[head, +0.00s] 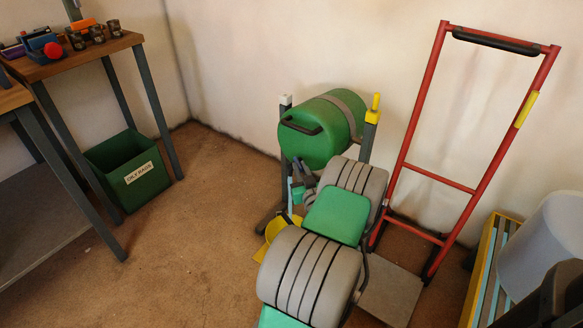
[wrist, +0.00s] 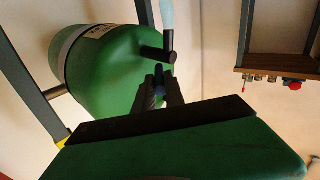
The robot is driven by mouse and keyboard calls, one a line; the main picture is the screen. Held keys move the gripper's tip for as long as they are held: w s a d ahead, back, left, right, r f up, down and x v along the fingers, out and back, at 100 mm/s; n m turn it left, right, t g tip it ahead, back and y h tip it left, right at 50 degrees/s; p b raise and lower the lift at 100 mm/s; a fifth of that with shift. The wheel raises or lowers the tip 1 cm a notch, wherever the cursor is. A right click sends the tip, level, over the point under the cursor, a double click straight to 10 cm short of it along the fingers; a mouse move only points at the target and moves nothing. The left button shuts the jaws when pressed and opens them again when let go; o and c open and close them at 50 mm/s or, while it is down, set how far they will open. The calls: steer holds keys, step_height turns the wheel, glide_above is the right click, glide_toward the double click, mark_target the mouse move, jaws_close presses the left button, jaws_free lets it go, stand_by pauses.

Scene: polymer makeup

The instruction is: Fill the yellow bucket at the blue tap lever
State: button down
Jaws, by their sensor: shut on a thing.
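The yellow bucket (head: 276,231) stands low under the green drum (head: 312,137), partly hidden behind my arm in the head view. The drum's black tap (wrist: 154,53) shows in the wrist view, which is upside down. A pale blue, stream-like column (wrist: 167,14) runs from the spout, and in the head view it (head: 290,190) comes down toward the bucket. My gripper (wrist: 160,87) is shut on a small dark blue piece (wrist: 158,74), apparently the tap lever. The water level in the bucket cannot be seen.
A red hand truck (head: 438,178) leans by the wall to the right of the drum stand. A green rag bin (head: 128,170) stands under the workbench (head: 75,60) at left. A grey container (head: 545,245) is at far right. Open floor lies left of the stand.

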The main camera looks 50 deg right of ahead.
steer(key=c, duration=1.4)
jaws_free()
steer(key=v, duration=0.7)
steer(key=shift+s+a+p, duration=0.25)
steer(key=shift+s+p, duration=0.1)
